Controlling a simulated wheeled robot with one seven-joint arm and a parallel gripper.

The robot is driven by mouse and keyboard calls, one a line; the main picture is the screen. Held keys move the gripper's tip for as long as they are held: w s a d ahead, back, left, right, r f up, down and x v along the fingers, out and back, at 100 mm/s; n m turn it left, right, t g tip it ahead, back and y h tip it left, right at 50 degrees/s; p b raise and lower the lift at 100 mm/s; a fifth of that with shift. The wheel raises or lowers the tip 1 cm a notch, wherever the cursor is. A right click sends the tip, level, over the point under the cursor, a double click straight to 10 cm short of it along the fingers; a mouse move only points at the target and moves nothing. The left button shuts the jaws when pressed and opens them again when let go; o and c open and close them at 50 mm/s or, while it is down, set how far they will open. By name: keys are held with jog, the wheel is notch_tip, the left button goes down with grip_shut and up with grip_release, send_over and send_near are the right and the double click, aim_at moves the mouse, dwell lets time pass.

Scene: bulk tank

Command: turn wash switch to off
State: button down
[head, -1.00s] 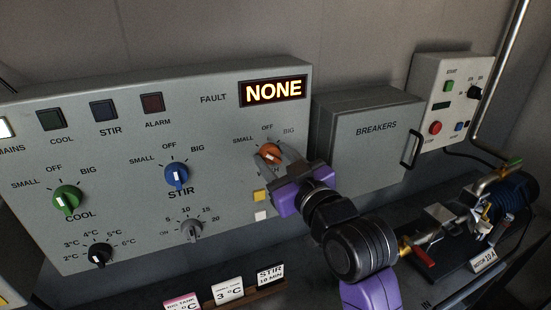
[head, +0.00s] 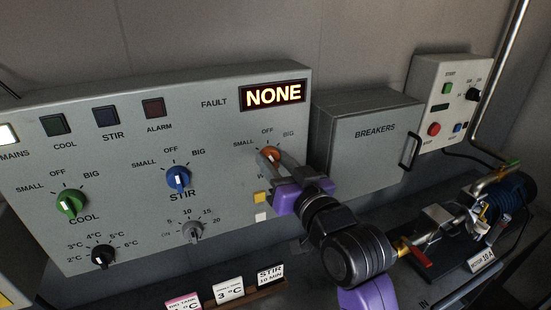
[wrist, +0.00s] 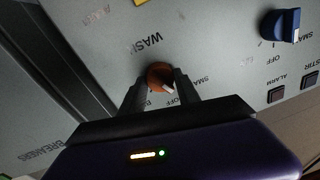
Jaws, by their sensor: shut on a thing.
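The wash switch is an orange rotary knob (head: 269,153) on the right part of the grey control panel, with SMALL, OFF and BIG printed around it. In the wrist view the orange knob (wrist: 158,74) shows under the WASH lettering, with a white pointer mark on the side facing the OFF label. The mark lies near OFF, slightly towards SMALL; its exact setting is hard to tell. My gripper (head: 274,160) reaches it from the lower right. Its two dark fingers (wrist: 160,84) are shut on the knob, one on each side.
A green COOL knob (head: 70,203) and a blue STIR knob (head: 177,178) sit to the left. The grey breaker box (head: 370,140) stands close to the right of my gripper. Small cards (head: 229,289) stand below the panel. A motor with pipes (head: 490,210) is at right.

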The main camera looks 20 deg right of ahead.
jog(key=m+p, duration=0.1)
jog(key=m, duration=0.4)
jog(key=shift+p, duration=0.3)
jog(key=shift+m, duration=0.4)
jog(key=c, duration=0.9)
grip_release()
jog(key=shift+s+d+f+b, duration=0.15)
jog(key=shift+s+b, duration=0.2)
jog(key=shift+s, duration=1.6)
jog(key=shift+s+d+f+b, duration=0.15)
jog(key=shift+s+b, duration=0.2)
jog(key=shift+s, duration=1.6)
jog(key=shift+a, duration=0.1)
